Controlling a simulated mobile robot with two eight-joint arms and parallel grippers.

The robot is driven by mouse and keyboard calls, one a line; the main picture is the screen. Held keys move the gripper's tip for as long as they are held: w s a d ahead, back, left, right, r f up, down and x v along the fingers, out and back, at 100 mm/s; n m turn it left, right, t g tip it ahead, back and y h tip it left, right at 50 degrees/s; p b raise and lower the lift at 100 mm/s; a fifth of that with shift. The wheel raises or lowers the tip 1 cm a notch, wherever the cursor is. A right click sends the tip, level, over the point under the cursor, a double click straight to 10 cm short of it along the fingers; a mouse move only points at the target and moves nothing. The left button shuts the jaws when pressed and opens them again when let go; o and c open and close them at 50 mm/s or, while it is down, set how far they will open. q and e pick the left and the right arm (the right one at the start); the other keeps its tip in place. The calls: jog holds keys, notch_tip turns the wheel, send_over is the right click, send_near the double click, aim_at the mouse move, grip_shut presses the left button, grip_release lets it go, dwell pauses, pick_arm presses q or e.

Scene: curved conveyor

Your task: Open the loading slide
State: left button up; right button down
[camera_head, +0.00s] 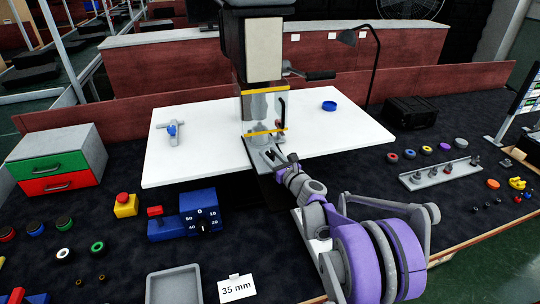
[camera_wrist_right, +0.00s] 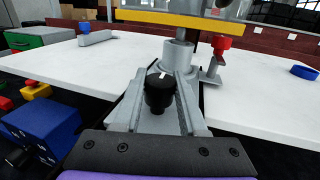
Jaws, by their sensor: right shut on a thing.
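The press-like machine (camera_head: 264,60) stands at the middle of the white table, with a clear guard edged in yellow (camera_head: 266,132). At its foot, the loading slide's black knob (camera_wrist_right: 160,92) shows in the right wrist view. My right gripper (camera_head: 270,158) reaches in from the front right, low before the machine. It is shut on the black knob, with a finger on either side (camera_wrist_right: 163,85). The slide itself is mostly hidden by the gripper, so how far out it sits is unclear. A grey cylinder (camera_wrist_right: 178,55) stands just behind the knob. My left gripper is not in view.
The white table (camera_head: 195,145) is mostly clear. A blue ring (camera_head: 329,106) lies on its right part and a grey fixture (camera_head: 172,131) on its left. A blue dial box (camera_head: 200,212) and yellow button box (camera_head: 126,206) stand at front left. A grey tray (camera_head: 174,286) lies nearer.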

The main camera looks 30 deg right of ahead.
jog(key=shift+s, duration=0.1)
jog(key=s+a, duration=0.2)
jog(key=s, duration=0.8)
jog(key=s+a, duration=0.3)
jog(key=s, duration=0.7)
jog(key=shift+s+b, duration=0.4)
jog(key=shift+c, duration=2.3)
grip_release()
jog(key=shift+s, duration=0.1)
jog(key=s, duration=1)
jog(key=shift+s+d, duration=0.15)
jog(key=shift+s, duration=0.15)
